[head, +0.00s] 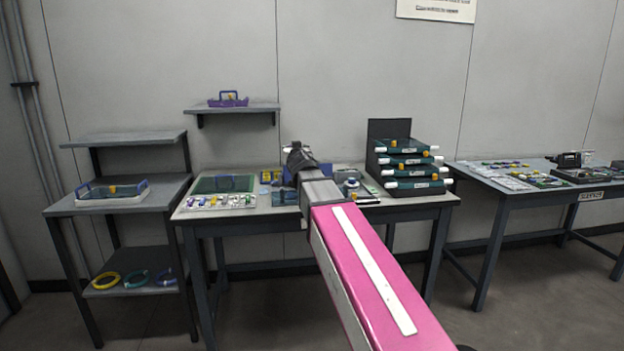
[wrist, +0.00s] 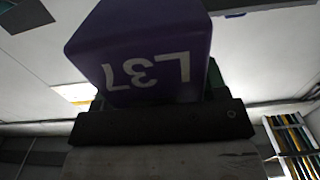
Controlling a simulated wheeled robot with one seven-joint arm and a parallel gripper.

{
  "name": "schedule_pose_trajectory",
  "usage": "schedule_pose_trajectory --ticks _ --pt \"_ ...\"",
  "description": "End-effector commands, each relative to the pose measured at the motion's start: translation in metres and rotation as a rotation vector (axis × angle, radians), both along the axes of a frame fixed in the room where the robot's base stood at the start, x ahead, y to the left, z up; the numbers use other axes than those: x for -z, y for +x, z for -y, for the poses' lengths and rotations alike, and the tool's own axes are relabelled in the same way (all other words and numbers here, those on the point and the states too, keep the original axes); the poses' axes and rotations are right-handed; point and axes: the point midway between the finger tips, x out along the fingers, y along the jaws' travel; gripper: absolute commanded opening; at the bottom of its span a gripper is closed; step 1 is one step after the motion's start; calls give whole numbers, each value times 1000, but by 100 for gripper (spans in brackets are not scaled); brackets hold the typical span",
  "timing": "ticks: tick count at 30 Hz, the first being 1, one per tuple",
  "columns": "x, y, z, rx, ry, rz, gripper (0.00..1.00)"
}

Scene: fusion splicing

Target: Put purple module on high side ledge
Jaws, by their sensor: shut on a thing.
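The purple module (wrist: 145,55), marked "L37" in white letters that read upside down, fills the upper middle of the wrist view. My gripper (wrist: 158,100) is shut on it; parts of the green fingers show at its sides. In the head view my gripper (head: 299,155) is at the far end of my pink arm, in front of the wall above the middle table, and I cannot make out the module there. The high side ledge (head: 250,108) is on the wall, up and left of my gripper.
The middle table (head: 260,214) holds small parts and, at right, a rack of green trays (head: 405,165). A left stand (head: 115,205) carries a blue-handled tray (head: 112,193). A table with more parts (head: 500,195) stands at right. The ledge's right part looks clear.

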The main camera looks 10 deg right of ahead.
Motion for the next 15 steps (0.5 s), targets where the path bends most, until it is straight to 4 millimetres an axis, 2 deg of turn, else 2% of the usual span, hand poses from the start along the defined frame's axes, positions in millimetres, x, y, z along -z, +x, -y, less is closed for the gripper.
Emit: schedule_pose_trajectory --ticks 9,15 --pt "37 44 48 3 3 -2 36" --pt "53 61 68 1 3 0 36"
